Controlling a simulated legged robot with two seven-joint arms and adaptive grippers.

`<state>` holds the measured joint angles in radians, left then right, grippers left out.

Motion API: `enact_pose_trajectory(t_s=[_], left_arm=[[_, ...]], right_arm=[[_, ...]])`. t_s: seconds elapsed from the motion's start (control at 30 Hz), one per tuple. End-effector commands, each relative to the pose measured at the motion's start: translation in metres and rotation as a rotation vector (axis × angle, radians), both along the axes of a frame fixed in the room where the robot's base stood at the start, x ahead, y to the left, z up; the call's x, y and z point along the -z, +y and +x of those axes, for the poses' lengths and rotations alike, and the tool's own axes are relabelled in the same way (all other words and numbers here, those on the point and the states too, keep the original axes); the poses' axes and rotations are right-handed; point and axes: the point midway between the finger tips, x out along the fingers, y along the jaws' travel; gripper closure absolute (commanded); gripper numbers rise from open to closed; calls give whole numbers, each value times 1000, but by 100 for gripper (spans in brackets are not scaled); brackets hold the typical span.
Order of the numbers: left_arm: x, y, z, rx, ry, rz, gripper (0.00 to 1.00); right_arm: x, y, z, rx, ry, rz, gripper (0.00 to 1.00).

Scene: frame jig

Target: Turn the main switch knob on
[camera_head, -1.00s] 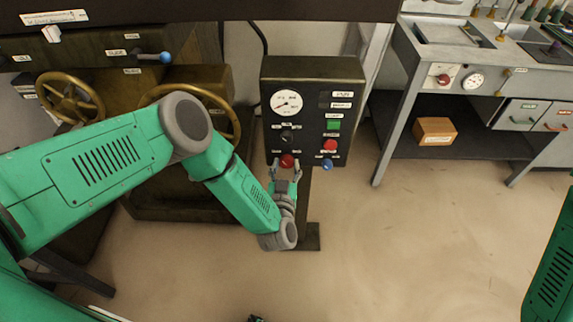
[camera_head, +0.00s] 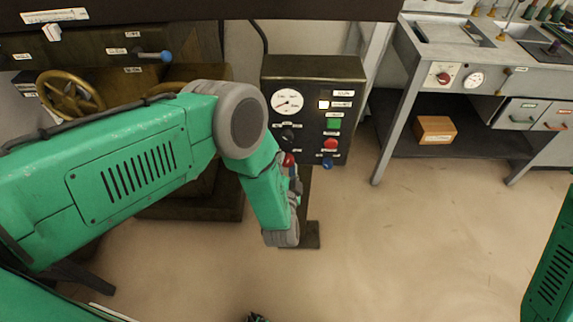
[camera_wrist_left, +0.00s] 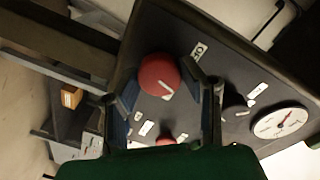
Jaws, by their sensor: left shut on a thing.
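The control box (camera_head: 345,70) stands on a post in the middle of the head view. Its red main switch knob (camera_head: 289,159) is low on the left of the panel, partly hidden by my left arm. In the left wrist view the knob (camera_wrist_left: 158,75) is large and round, with a white pointer line, and sits between my fingers. My left gripper (camera_head: 294,172) is shut on it; the fingers also show in the wrist view (camera_wrist_left: 163,84). A small lamp (camera_head: 323,104) on the panel glows white.
The panel also carries a gauge (camera_head: 286,101), a black knob (camera_head: 288,134), a green button (camera_head: 333,124), a red button (camera_head: 330,144) and a blue knob (camera_head: 327,162). A brass handwheel (camera_head: 70,97) is at left. A grey workbench (camera_head: 410,75) stands at right. Floor in front is clear.

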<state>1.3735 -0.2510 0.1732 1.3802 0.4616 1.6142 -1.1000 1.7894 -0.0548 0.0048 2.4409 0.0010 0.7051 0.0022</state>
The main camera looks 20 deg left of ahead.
Motion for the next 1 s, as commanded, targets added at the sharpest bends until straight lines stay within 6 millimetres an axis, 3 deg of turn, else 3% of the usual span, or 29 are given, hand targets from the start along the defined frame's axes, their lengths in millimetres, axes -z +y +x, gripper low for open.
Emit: enact_pose_trajectory(t_s=[0.5,1.0], left_arm=[[0,-4,2,7,107,384,93],[1,-5,1,8,144,498,93]], right_arm=[[17,0,0,0,0,0,52],[22,0,0,0,0,0,52]])
